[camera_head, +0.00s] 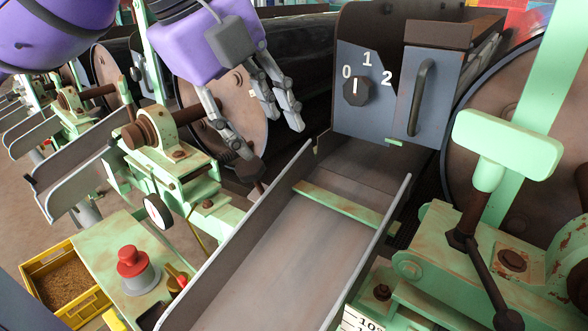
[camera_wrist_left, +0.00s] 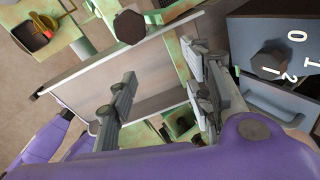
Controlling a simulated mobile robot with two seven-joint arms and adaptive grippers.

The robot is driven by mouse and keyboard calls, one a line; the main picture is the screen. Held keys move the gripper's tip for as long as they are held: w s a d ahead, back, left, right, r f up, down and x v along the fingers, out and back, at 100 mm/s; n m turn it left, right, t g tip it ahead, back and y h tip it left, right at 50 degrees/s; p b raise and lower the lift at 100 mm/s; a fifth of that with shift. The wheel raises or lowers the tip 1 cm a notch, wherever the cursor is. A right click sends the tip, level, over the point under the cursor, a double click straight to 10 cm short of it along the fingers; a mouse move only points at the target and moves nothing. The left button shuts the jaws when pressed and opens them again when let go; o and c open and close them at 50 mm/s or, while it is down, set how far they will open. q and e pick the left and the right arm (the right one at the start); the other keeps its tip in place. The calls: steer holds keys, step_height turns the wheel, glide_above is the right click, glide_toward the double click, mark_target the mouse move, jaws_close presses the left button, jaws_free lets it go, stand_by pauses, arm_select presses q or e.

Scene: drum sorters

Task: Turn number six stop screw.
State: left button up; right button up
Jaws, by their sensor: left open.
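A dark hex-headed screw (camera_head: 253,188) stands beside the left wall of the grey chute, just below my left gripper (camera_head: 272,141). What looks like the same dark hex head shows large near the top of the left wrist view (camera_wrist_left: 129,27). No number six is readable, so I cannot confirm that this is the named screw. My left gripper (camera_wrist_left: 160,62) is open, its two grey fingers spread and empty. One fingertip is near the screw in the head view; I cannot tell whether it touches. My right gripper is not in view.
A grey chute (camera_head: 262,265) slopes through the middle. A blue-grey box with a 0-1-2 dial (camera_head: 357,88) and a handle (camera_head: 418,98) stands behind. A red button (camera_head: 132,262), a yellow bin (camera_head: 65,280) and a green T-shaped lever (camera_head: 508,143) flank it.

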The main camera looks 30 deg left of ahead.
mark_target(246, 168)
arm_select(q)
steer(key=a+f+n, duration=0.1)
steer(key=f, duration=0.1)
steer(key=a+f+n+y+b, duration=0.1)
steer(key=a+f, duration=0.1)
steer(key=f, duration=0.1)
steer(key=w+a+f+n+y+b, duration=0.1)
steer(key=f+n, duration=0.1)
steer(key=f, duration=0.1)
steer(key=shift+a+f+g, duration=0.15)
steer(key=shift+g, duration=0.15)
steer(key=c, duration=1.1)
